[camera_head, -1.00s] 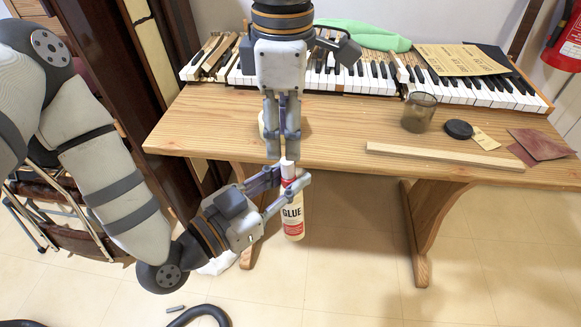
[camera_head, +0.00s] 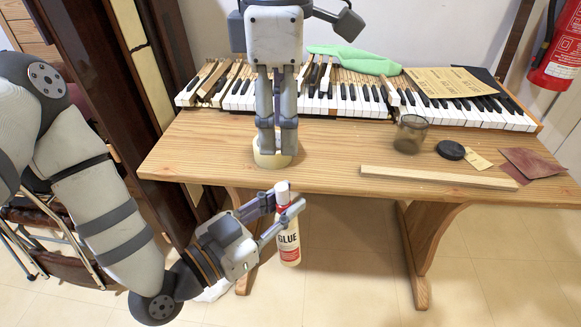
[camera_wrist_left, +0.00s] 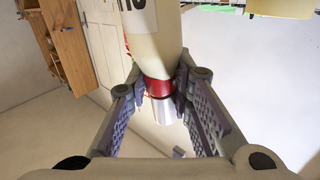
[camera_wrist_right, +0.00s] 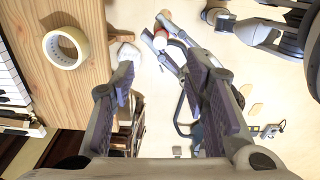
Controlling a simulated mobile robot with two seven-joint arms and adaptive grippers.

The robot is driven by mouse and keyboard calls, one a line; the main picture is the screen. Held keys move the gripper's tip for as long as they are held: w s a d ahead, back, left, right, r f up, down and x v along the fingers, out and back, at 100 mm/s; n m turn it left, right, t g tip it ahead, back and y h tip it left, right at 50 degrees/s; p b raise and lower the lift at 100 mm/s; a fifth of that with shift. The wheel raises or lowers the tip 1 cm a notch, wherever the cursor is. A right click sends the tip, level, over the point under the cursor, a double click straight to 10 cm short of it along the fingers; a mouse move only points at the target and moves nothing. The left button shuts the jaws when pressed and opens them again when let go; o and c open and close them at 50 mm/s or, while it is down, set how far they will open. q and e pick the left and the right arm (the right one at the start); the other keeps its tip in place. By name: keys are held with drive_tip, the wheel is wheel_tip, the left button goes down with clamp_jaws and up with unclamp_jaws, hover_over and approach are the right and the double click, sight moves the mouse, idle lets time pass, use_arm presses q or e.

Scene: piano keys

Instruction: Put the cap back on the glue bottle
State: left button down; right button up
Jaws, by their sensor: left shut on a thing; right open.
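The glue bottle (camera_head: 289,247) is upright, in front of the table's front edge. My left gripper (camera_head: 284,204) is shut around its upper end, near the red collar (camera_wrist_left: 158,88). A white cap (camera_head: 282,188) is on top of the bottle, and it also shows beyond the red collar in the left wrist view (camera_wrist_left: 163,110). I cannot tell how tightly it sits. My right gripper (camera_head: 277,148) is open and empty, pointing down, above and behind the bottle. The right wrist view shows nothing between its fingers (camera_wrist_right: 160,75).
A cream tape roll (camera_wrist_right: 66,47) lies on the wooden table (camera_head: 330,170), partly behind my right gripper in the head view. A jar (camera_head: 410,134), a black lid (camera_head: 451,150), a wooden strip (camera_head: 430,178) and sandpaper (camera_head: 534,165) lie to the right. Piano keys (camera_head: 350,100) line the back.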

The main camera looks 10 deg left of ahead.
sight(282, 186)
wheel_tip(282, 186, down, 11)
drive_tip(key=shift+r, duration=0.1)
idle(0.3)
clamp_jaws()
drive_tip(key=shift+c, duration=0.7)
unclamp_jaws()
drive_tip(key=shift+w+a+r, duration=0.1)
drive_tip(key=shift+r, duration=1.05)
drive_tip(key=shift+w+a+r, duration=0.1)
drive_tip(key=shift+r, duration=1)
drive_tip(key=o, duration=0.6)
drive_tip(key=shift+c, duration=0.2)
